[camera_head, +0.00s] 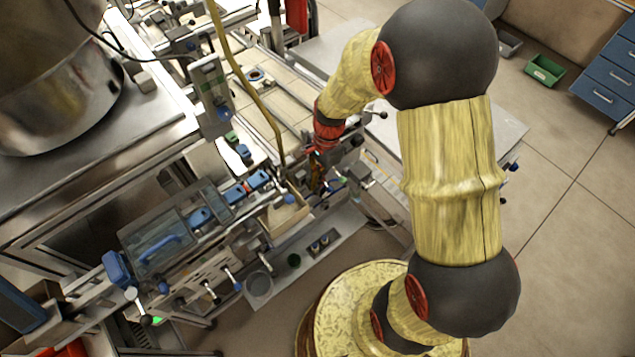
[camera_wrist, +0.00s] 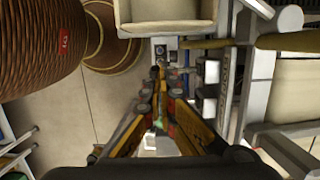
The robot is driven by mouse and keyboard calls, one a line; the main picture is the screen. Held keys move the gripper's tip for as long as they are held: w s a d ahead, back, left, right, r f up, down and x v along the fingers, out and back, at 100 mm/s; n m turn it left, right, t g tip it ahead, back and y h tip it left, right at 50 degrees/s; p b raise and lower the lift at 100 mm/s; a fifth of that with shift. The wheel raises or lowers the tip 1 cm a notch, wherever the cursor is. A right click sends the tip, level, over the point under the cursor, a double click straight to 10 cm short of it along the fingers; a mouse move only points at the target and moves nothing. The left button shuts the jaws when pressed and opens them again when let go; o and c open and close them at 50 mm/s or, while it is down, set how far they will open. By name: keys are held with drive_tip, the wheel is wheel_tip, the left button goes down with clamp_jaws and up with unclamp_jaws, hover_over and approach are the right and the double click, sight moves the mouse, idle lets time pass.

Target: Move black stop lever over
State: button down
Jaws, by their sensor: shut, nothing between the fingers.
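My gripper (camera_wrist: 159,72) is shut and empty, its fingertips meeting at the centre of the wrist view. It points at a small metal bracket (camera_wrist: 163,44) with a dark round part. In the head view my gripper (camera_head: 317,178) is low among the fittings at the right end of the machine, small and partly hidden by clutter. I cannot pick out the black stop lever with certainty. A thin lever with a black knob (camera_head: 382,115) stands up and to the right of my gripper. Another black-knobbed lever (camera_head: 145,320) is at the machine's lower left, far from it.
The machine has a clear lid (camera_head: 165,240) and several blue-handled levers. A yellow hose (camera_head: 240,75) hangs down close to my gripper. A beige bin (camera_wrist: 165,27) is just beyond the fingertips in the wrist view. Open floor (camera_head: 565,235) lies to the right.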

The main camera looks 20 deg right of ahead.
drive_tip(key=shift+s+f, duration=0.1)
drive_tip(key=shift+f, duration=0.1)
drive_tip(key=t+b, duration=0.1)
drive_tip(key=s+f+t+b, duration=0.1)
drive_tip(key=b, duration=0.1)
drive_tip(key=f+y+b, duration=0.1)
drive_tip(key=b, duration=0.1)
drive_tip(key=shift+s+d+f+t, duration=0.15)
drive_tip(key=shift+d+t, duration=0.1)
drive_tip(key=shift+t, duration=0.15)
drive_tip(key=shift+r, duration=0.25)
drive_tip(key=shift+r+p, duration=0.65)
drive_tip(key=shift+p, duration=0.15)
